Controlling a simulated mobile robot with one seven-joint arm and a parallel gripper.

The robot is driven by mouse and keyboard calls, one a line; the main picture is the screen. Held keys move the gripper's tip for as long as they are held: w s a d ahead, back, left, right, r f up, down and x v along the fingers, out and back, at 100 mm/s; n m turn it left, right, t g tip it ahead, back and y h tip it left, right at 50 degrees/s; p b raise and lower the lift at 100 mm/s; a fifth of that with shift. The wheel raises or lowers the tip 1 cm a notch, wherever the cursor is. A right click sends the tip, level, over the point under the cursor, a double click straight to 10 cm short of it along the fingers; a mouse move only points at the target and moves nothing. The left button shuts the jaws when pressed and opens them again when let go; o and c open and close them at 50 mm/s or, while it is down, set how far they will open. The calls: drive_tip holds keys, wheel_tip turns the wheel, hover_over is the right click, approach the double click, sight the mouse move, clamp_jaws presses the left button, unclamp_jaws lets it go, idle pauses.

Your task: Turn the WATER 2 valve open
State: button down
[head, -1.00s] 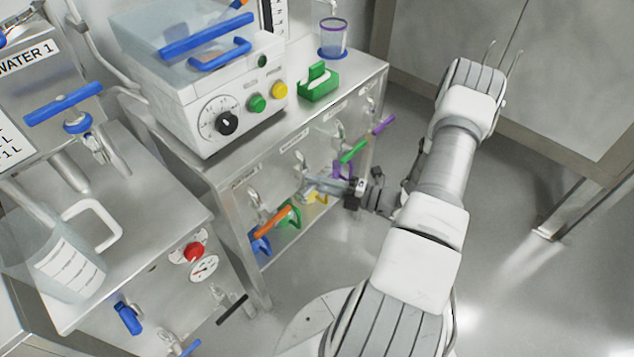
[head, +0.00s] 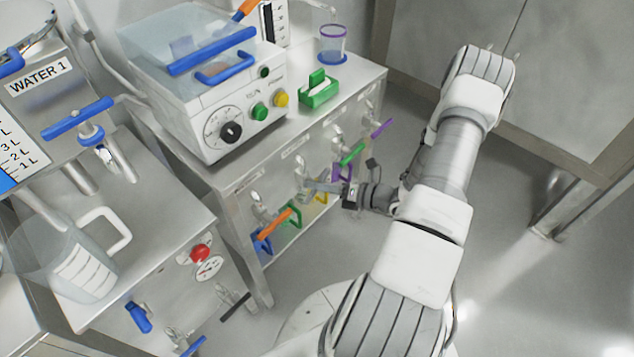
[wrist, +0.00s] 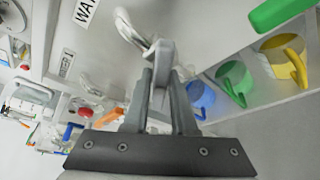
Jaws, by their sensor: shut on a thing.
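The valve (head: 303,164) my gripper is at is the second from the left in a row on the front of the steel bench. Its label begins "WA" (wrist: 85,12) in the wrist view; the rest is cut off. My gripper (head: 326,187) reaches it from the right. In the wrist view my gripper (wrist: 160,95) is shut on the valve's grey lever (wrist: 161,64), which stands between the two fingers. The lever's far part is hidden by the fingers. How far it is turned cannot be told.
An orange handle (head: 275,221) is left of my gripper; green (head: 351,155) and purple (head: 382,128) handles are right. Blue (wrist: 199,98), green (wrist: 234,82) and yellow (wrist: 286,60) mugs stand close below the valves. Open floor lies right of the bench.

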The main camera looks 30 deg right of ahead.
drive_tip(key=n+h, duration=0.2)
drive_tip(key=n, duration=0.2)
drive_tip(key=shift+f+n+h+b, duration=0.1)
drive_tip(key=shift+n+h+b, duration=0.35)
drive_tip(key=shift+n+h, duration=0.35)
drive_tip(key=shift+n+t+h+b, duration=0.3)
drive_tip(key=shift+n+h+b, duration=0.3)
drive_tip(key=shift+n, duration=0.2)
drive_tip(key=c, duration=0.7)
unclamp_jaws()
drive_tip(key=p+v, duration=0.3)
drive_tip(key=v, duration=1.4)
drive_tip(key=shift+s+d+r, duration=0.1)
drive_tip(key=shift+s+r, duration=0.1)
drive_tip(key=shift+r, duration=0.05)
